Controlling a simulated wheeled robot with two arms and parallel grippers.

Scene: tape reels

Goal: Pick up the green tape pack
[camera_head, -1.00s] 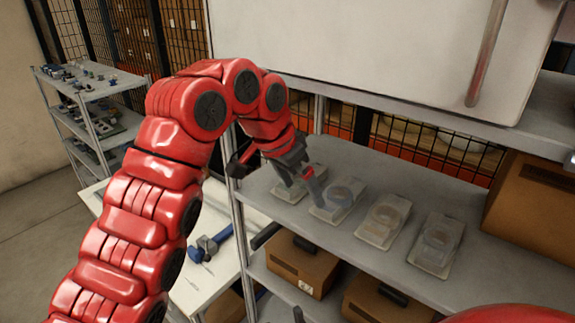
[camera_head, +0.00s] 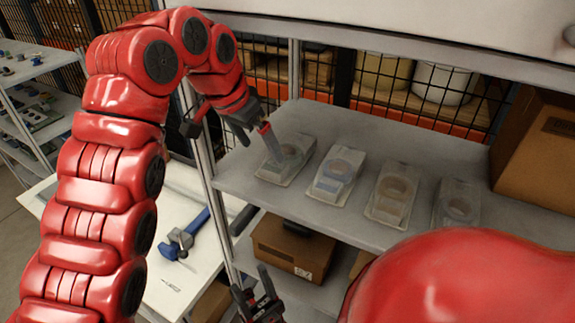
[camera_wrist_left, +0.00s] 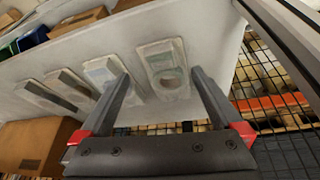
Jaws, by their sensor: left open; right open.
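Several clear tape packs lie in a row on the grey shelf (camera_head: 330,215). The leftmost pack (camera_head: 274,172) looks faintly green in the left wrist view (camera_wrist_left: 165,54), so I take it as the green tape pack. My left gripper (camera_head: 257,138) is open and empty, its fingers pointing at this pack and partly covering it. In the left wrist view the two fingertips (camera_wrist_left: 160,76) appear on either side of the pack's lower part; the remaining gap is hard to judge. My right gripper (camera_head: 253,284) is open and empty, low in front of the shelf.
Other packs with a bluish reel (camera_head: 338,170), a tan reel (camera_head: 394,188) and a pale reel (camera_head: 458,208) lie to the right. A cardboard box (camera_head: 535,150) stands at the shelf's right end. A wire mesh is behind.

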